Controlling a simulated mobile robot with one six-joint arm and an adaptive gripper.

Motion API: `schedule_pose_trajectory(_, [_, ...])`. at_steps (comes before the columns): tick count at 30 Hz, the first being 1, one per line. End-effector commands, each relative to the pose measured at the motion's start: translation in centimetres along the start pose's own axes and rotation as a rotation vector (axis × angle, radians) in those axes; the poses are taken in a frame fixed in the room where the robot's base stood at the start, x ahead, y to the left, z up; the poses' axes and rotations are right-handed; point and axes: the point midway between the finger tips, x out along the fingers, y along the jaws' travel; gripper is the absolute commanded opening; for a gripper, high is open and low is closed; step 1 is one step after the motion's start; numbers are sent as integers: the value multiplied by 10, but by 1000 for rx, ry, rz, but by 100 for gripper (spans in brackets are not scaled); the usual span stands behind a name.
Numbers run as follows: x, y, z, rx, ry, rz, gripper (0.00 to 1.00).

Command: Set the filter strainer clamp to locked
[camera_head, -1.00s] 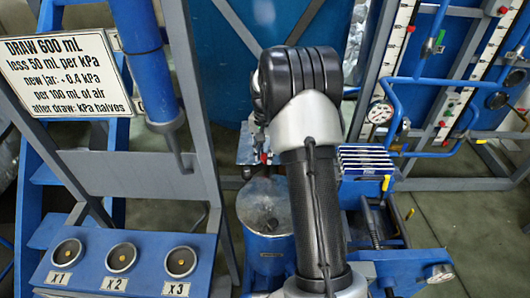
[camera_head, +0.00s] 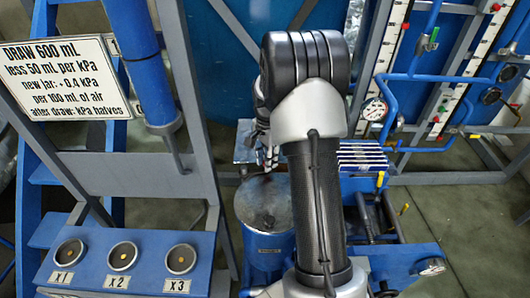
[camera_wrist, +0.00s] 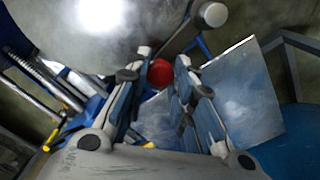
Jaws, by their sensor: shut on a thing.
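My gripper (camera_wrist: 161,70) is shut on a round red knob (camera_wrist: 160,73), which shows between its two fingertips in the wrist view. I cannot tell for sure that this knob is the strainer clamp's handle. A grey rod with a grey rounded end (camera_wrist: 212,14) shows just beyond it. In the head view my gripper (camera_head: 266,157) is partly hidden behind my own arm, above and behind a blue drum (camera_head: 266,242) with a grey lid. The clamp's body and its lock position cannot be made out.
A large pale metal surface (camera_wrist: 95,30) fills the wrist view's upper left. A flat blue-grey plate (camera_wrist: 245,95) is at right. In the head view, a blue stand with three round sockets (camera_head: 125,256) is at left; gauge-and-pipe panels (camera_head: 375,110) are at right.

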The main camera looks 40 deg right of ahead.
Motion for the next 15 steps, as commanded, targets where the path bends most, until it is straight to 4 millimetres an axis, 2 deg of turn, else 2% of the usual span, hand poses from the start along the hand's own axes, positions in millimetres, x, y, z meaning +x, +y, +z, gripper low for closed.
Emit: schedule_pose_trajectory(15, [-1, 29, 26, 491, 0, 1, 0])
